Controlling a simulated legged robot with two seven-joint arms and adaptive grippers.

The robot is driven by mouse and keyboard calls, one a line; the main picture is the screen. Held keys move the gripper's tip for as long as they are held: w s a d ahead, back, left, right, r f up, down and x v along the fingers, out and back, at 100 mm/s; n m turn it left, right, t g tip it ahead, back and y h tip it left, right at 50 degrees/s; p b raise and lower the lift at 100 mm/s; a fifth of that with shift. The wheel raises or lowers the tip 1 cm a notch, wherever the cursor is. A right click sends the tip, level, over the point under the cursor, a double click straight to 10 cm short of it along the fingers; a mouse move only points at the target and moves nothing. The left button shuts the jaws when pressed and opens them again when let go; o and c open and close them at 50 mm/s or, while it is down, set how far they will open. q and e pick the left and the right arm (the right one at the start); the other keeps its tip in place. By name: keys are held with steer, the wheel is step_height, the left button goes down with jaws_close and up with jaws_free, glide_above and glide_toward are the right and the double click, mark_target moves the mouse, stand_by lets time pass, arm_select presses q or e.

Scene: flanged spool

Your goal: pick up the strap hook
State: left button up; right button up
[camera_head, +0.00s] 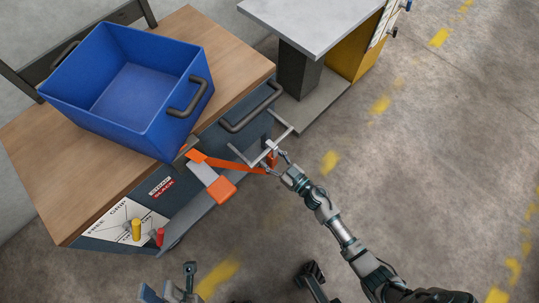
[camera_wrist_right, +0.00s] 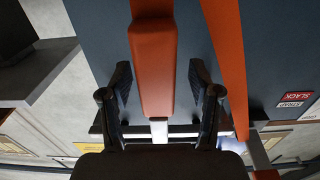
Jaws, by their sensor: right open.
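The strap hook (camera_wrist_right: 153,70) shows in the right wrist view as an orange body with a pale metal end. It lies between the two black fingers of my right gripper (camera_wrist_right: 160,88), which are open with a gap on each side. In the head view the orange hook piece (camera_head: 272,160) is at the cart's right front corner, partly hidden by my right gripper (camera_head: 279,160). An orange strap (camera_head: 235,164) runs left from it, and it also shows in the right wrist view (camera_wrist_right: 226,60). My left gripper (camera_head: 175,288) is low in the head view, cut by the bottom edge, away from the hook.
A blue bin (camera_head: 90,110) stands on the cart's wooden top (camera_head: 35,150). An orange and grey ratchet piece (camera_head: 210,178) is on the cart's front. Yellow (camera_head: 136,230) and red (camera_head: 160,237) knobs stick out lower left. A grey table (camera_head: 310,20) stands behind. Floor at right is clear.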

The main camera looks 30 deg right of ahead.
steer(key=shift+d, duration=0.25)
jaws_close()
steer(key=shift+a, duration=0.1)
